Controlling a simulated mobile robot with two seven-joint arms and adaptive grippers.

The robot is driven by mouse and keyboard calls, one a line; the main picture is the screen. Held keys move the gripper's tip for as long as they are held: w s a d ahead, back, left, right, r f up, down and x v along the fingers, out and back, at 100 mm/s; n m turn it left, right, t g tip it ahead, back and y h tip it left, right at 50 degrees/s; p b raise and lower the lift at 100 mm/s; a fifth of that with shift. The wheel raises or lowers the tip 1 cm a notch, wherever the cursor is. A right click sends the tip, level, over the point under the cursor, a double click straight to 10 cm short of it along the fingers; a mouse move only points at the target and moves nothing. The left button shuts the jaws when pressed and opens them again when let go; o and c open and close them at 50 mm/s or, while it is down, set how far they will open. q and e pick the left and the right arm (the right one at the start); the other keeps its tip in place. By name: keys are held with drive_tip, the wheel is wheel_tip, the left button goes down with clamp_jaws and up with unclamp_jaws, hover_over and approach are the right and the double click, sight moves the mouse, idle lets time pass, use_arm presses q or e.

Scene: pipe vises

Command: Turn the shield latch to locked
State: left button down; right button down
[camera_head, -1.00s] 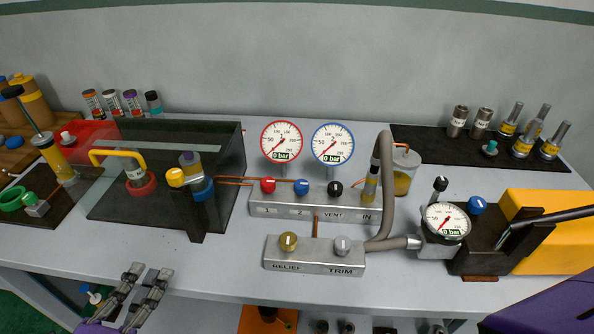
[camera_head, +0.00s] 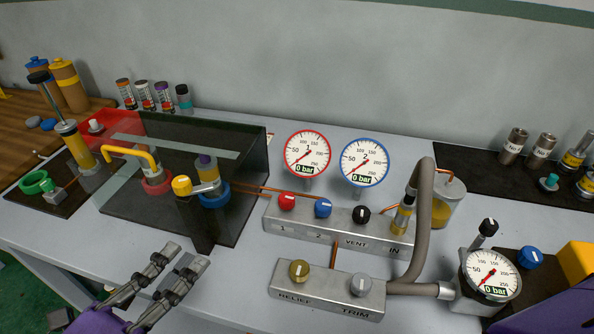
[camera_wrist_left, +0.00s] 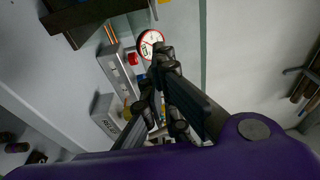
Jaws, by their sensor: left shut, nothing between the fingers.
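The shield is a dark see-through box (camera_head: 245,165) with a yellow handle (camera_head: 135,153) at its front left. My right gripper is not in view.
A valve block (camera_head: 335,225) with red, blue and black knobs and two gauges stands to the right. A relief and trim block (camera_head: 325,290) sits before it, with a grey hose (camera_head: 424,220). Bare bench (camera_head: 235,265) lies between the post and these blocks.

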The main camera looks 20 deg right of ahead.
use_arm(q)
drive_tip(key=w+d+p, duration=0.1)
drive_tip(key=w+d, duration=0.4)
drive_tip(key=w, duration=0.3)
drive_tip(key=shift+w, duration=0.4)
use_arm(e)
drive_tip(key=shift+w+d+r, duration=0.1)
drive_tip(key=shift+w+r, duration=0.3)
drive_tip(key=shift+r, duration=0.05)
use_arm(q)
drive_tip(key=shift+w+d+n+t+y+p, duration=0.45)
drive_tip(key=shift+d+n+t+y+p, duration=0.3)
drive_tip(key=shift+p, duration=0.45)
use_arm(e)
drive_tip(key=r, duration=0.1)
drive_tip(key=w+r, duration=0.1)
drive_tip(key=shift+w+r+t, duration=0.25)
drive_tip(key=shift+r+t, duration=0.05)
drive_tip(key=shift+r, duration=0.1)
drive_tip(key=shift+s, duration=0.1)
use_arm(q)
drive_tip(key=shift+s, duration=0.15)
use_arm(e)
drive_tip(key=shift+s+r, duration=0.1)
